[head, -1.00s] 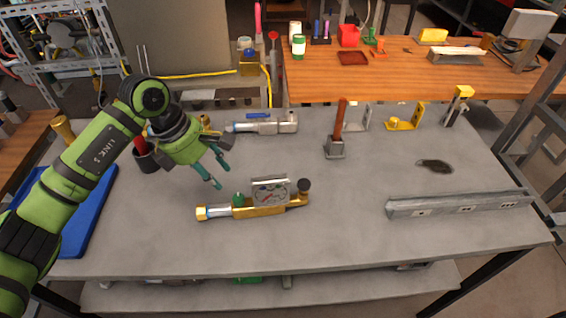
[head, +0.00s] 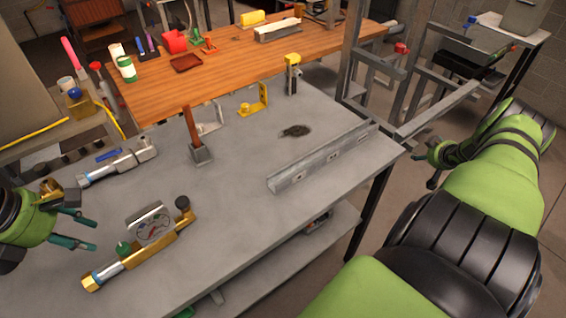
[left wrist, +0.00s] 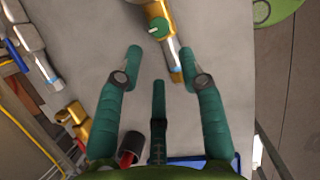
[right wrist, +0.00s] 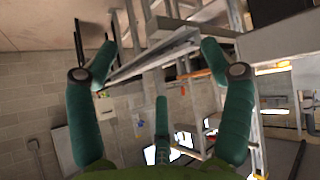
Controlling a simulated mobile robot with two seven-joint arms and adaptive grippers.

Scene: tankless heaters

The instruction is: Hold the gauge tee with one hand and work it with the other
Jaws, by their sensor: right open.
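The gauge tee (head: 166,243) lies on the grey bench. It has a brass body, a blue-and-silver end with a brass nut, a green knob (head: 123,248), a square-framed dial gauge (head: 152,226) and a dark round knob. In the left wrist view the tee's green-knob end (left wrist: 172,45) shows just beyond the fingertips. My left gripper (head: 92,232) is open and empty, beside the tee's left end and apart from it. My right gripper (head: 428,167) is open and empty, off the bench's right side, far from the tee; its wrist view shows only background between the fingers (right wrist: 155,50).
A second pipe fitting (head: 118,165) lies behind the tee. A wooden-handled tool in a grey block (head: 198,150), a yellow bracket (head: 255,103) and a long grey metal rail (head: 320,160) stand farther right. The bench right of the tee is clear. A metal frame (head: 400,110) stands beyond the bench.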

